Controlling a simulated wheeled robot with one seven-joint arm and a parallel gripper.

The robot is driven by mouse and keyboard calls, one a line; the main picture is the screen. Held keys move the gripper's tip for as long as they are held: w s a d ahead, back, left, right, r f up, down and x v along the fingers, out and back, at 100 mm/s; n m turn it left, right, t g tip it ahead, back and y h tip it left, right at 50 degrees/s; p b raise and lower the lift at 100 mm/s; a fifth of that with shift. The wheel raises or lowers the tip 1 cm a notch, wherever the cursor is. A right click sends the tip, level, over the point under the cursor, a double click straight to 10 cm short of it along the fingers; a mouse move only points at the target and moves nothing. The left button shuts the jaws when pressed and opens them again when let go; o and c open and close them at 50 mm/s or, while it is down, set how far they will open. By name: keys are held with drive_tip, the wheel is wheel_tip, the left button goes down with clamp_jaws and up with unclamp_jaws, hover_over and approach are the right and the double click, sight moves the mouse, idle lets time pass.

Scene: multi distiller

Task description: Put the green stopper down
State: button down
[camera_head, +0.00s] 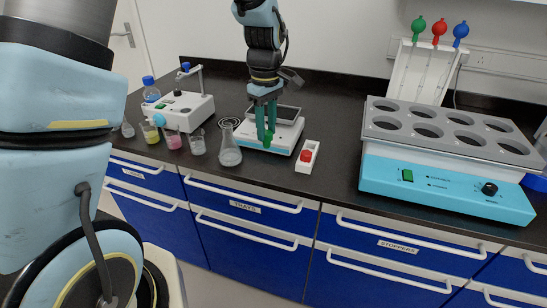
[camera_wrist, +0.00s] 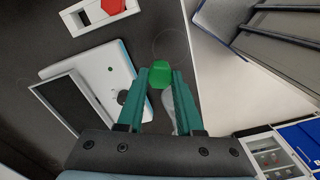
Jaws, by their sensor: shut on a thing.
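My gripper (camera_head: 266,122) hangs over the bench, fingers pointing down, in front of the flat white device (camera_head: 283,133). It is shut on the green stopper (camera_head: 267,140), which sits between the fingertips. In the wrist view the green stopper (camera_wrist: 160,74) shows between the two teal fingertips of my gripper (camera_wrist: 161,80). In the head view the stopper overlaps the white device, and I cannot tell its exact height above the bench.
A conical flask (camera_head: 229,152) stands just left of my gripper. A white holder with a red stopper (camera_head: 306,156) lies to the right. Beakers (camera_head: 197,146) stand further left, and the large bath with round holes (camera_head: 447,160) stands right. Bare bench lies between holder and bath.

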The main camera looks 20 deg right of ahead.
sight(267, 147)
drive_tip(key=shift+f+p, duration=0.75)
drive_tip(key=shift+f, duration=2.75)
drive_tip(key=shift+f, duration=0.15)
drive_tip(key=c, duration=0.6)
unclamp_jaws()
drive_tip(key=shift+o, duration=0.2)
wheel_tip(267, 147, up, 12)
drive_tip(key=shift+r+b, duration=0.2)
drive_tip(key=shift+b, duration=1)
drive_tip(key=s+a+m, duration=0.1)
drive_tip(key=a+m, duration=0.1)
drive_tip(key=a, duration=0.8)
drive_tip(key=s+a+f+m+t, duration=0.1)
drive_tip(key=a+m, duration=0.1)
drive_tip(key=a, duration=0.8)
drive_tip(key=s+a+f+m, duration=0.1)
drive_tip(key=s+a+m, duration=0.1)
drive_tip(key=a, duration=0.8)
drive_tip(key=shift+f+t, duration=0.25)
drive_tip(key=shift+t, duration=0.05)
drive_tip(key=shift+a, duration=0.1)
